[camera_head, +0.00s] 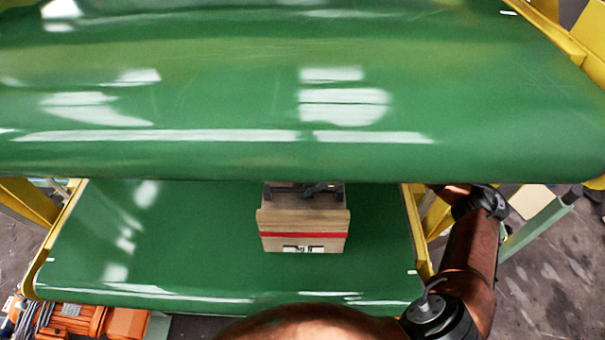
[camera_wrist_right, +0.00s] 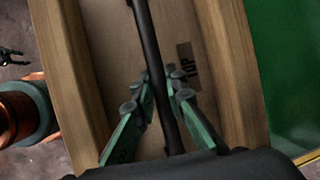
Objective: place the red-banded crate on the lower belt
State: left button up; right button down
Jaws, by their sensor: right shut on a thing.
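My right gripper (camera_wrist_right: 168,88) is shut on the crate's dark handle bar (camera_wrist_right: 150,45), above the open crate interior. In the head view the right gripper (camera_head: 318,188) is partly hidden under the upper belt's edge. My left gripper is not clearly seen.
The upper green belt (camera_head: 240,90) overhangs close behind and above the crate. Yellow side rails (camera_head: 417,235) edge the lower belt. The lower belt is clear left of the crate. An orange motor (camera_head: 85,318) sits at the lower left.

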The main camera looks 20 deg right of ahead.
jog(key=shift+w+f, duration=0.1)
jog(key=shift+f, duration=2.15)
jog(key=c, duration=2.3)
grip_release()
jog(key=shift+f, duration=0.15)
jog(key=shift+c, duration=0.2)
jog(key=o, duration=0.4)
jog(key=v, duration=1.2)
jog(key=shift+b, duration=0.3)
